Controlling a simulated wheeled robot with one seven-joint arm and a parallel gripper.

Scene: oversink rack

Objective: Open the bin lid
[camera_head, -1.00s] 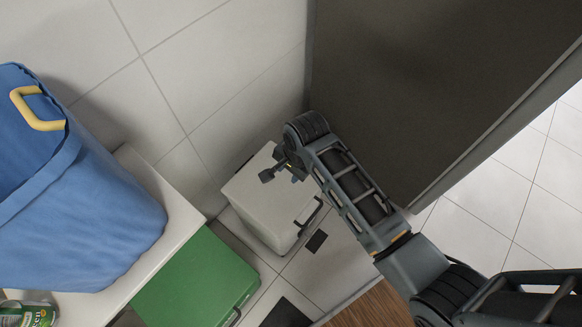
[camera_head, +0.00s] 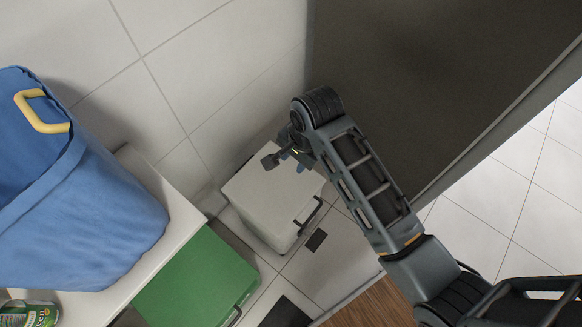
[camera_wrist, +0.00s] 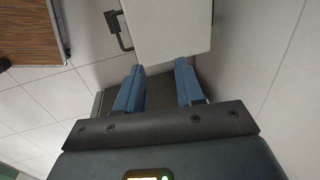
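A white bin (camera_head: 262,218) with a flat closed lid (camera_head: 272,188) stands on the tiled floor in the corner. A dark handle (camera_head: 309,217) is on its front side near the lid. In the wrist view the white bin (camera_wrist: 168,28) is at the top, with its handle (camera_wrist: 118,30) to the left. A green bin (camera_head: 195,283) with a closed top is at the lower left. My gripper (camera_head: 286,161) is above the back part of the white lid and appears apart from it. Its two blue fingers (camera_wrist: 160,66) are spread with nothing between them.
A white ledge (camera_head: 180,222) at left carries a blue fabric bag (camera_head: 95,225) with a yellow handle and a green can (camera_head: 30,313). A dark panel (camera_head: 420,80) stands right behind my arm. Tiled wall is behind the bin. Dark pads lie on the floor.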

